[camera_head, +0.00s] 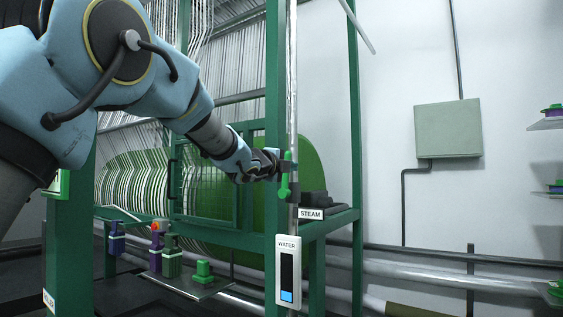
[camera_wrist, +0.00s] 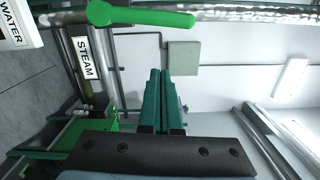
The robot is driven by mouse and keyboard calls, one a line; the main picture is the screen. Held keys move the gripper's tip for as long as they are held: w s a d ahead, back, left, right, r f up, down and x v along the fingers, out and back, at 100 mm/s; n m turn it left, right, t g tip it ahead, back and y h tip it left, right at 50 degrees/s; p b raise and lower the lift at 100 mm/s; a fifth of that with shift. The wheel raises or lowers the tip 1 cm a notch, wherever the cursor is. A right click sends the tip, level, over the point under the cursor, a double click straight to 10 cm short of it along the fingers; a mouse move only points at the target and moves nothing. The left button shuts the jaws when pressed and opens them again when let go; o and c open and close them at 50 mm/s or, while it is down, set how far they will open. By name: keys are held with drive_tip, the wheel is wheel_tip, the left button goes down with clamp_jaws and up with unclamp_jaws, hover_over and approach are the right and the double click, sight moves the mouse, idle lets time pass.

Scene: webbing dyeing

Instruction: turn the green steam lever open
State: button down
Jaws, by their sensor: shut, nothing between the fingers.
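The green steam lever (camera_head: 285,178) stands upright along the vertical steam pipe, its rounded end downward, just above the STEAM label (camera_head: 311,214). In the wrist view the lever (camera_wrist: 145,17) lies across the top, its rounded end at the left, with the STEAM label (camera_wrist: 85,58) below it. My gripper (camera_head: 287,166) is beside the lever in the head view. In the wrist view my gripper (camera_wrist: 165,72) shows its two dark green fingers shut together and empty, with a visible gap to the lever. Whether any other part touches the lever cannot be told.
A green post (camera_head: 271,100) stands close to the pipe (camera_head: 292,70). The WATER gauge (camera_head: 288,272) is below the lever. A large green drum (camera_head: 210,190) lies behind the frame. A grey-green wall box (camera_head: 448,129) hangs at the right, with open space before it.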

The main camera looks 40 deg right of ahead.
drive_tip(key=w+d+p, duration=0.3)
drive_tip(key=w, duration=0.2)
drive_tip(key=shift+d+r+p, duration=0.25)
drive_tip(key=shift+d+p, duration=0.15)
drive_tip(key=shift+w+a+r+n+p, duration=0.15)
drive_tip(key=shift+w+n+p, duration=0.3)
drive_tip(key=shift+w, duration=0.15)
drive_tip(key=shift+w+a+r+n+p, duration=0.15)
drive_tip(key=shift+w+n+p, duration=0.15)
drive_tip(key=shift+w+n, duration=0.2)
drive_tip(key=shift+w+f, duration=0.1)
